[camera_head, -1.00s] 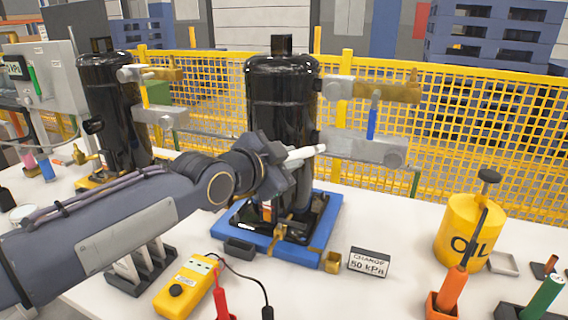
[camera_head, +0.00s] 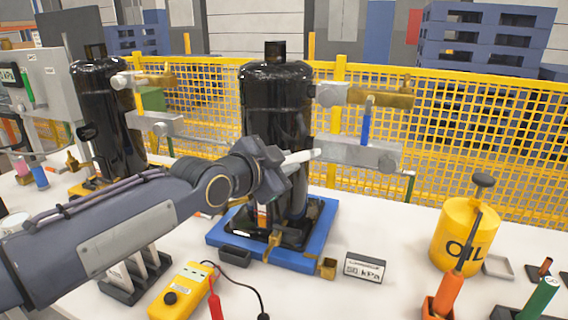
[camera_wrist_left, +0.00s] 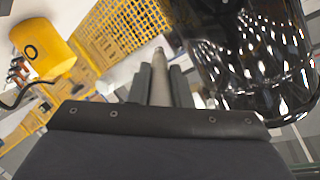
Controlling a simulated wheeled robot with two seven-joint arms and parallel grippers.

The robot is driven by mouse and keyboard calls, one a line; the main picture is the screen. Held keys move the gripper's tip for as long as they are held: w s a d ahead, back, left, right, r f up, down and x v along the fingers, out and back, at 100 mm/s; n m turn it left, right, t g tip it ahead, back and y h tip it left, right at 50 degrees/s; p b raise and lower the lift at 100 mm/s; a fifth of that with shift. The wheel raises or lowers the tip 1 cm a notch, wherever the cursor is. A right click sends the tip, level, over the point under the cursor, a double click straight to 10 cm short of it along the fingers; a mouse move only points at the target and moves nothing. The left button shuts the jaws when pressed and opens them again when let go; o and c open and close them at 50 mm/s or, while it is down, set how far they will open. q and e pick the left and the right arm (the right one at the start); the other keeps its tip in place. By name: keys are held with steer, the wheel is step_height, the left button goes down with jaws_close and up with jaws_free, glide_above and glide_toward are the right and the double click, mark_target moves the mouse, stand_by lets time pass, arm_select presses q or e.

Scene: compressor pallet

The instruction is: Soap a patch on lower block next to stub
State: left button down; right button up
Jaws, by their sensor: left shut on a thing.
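The black compressor (camera_head: 275,105) stands upright on a blue pallet (camera_head: 318,258). A grey lower block (camera_head: 350,152) sticks out from its right side, with a rounded end at the right. A blue-handled piece (camera_head: 366,124) stands above it, below the upper block (camera_head: 334,94) and its brass pipe (camera_head: 385,97). My left gripper (camera_head: 280,168) is in front of the compressor, shut on a pale stick-like tool (camera_head: 302,157). The tool's tip lies near the block's left end; I cannot tell if they touch. The tool (camera_wrist_left: 160,72) also shows between the fingers in the left wrist view. My right gripper is not in view.
A second black compressor (camera_head: 105,110) stands at left. A yellow oil can (camera_head: 464,236), an orange-handled tool (camera_head: 449,294) and a green-handled one (camera_head: 540,298) are at right. A kPa card (camera_head: 364,268) and yellow meter (camera_head: 181,291) stand in front. Yellow mesh fence (camera_head: 470,140) runs behind.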

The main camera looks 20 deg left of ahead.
arm_select(q)
steer(key=shift+w, duration=0.6)
